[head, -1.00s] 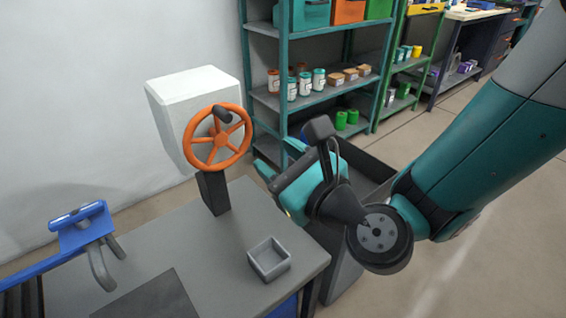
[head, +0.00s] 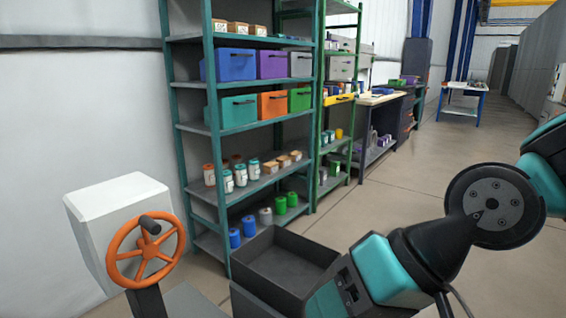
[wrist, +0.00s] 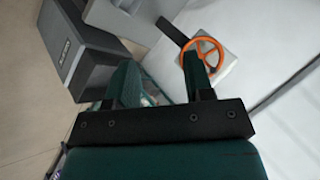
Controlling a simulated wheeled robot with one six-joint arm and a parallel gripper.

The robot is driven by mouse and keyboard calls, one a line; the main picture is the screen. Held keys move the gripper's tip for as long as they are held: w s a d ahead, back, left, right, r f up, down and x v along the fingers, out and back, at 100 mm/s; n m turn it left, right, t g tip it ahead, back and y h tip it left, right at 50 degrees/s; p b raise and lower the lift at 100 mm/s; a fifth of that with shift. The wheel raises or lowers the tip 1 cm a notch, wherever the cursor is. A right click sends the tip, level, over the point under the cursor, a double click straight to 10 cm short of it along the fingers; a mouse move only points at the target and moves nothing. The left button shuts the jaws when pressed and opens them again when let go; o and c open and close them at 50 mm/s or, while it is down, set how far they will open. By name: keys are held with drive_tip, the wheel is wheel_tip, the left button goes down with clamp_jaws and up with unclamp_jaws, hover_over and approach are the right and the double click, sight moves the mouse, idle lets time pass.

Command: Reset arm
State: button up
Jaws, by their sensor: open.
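My gripper shows in the wrist view (wrist: 158,85) with its two teal fingers apart and nothing between them. In the head view my arm comes in from the right and its wrist end is at the bottom; the fingertips are cut off or hidden there. An orange handwheel (head: 146,252) with a dark knob stands in front of a white box (head: 118,205) at the lower left. The wheel also shows in the wrist view (wrist: 203,44), beyond the right finger and apart from it.
A dark open bin (head: 285,262) stands left of my wrist. Behind it, a teal shelf rack (head: 214,130) holds coloured bins, jars and cans. A green rack (head: 318,110) and workbenches stand farther back. Open floor (head: 400,205) lies at the right.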

drive_tip(key=s+d+n+g+h, duration=0.1)
drive_tip(key=s+d+n+h, duration=0.25)
drive_tip(key=d, duration=0.55)
wheel_tip(320, 180, up, 17)
drive_tip(key=p, duration=1.6)
drive_tip(key=shift+a+f+p, duration=0.15)
drive_tip(key=shift+p, duration=0.2)
drive_tip(key=shift+m, duration=0.25)
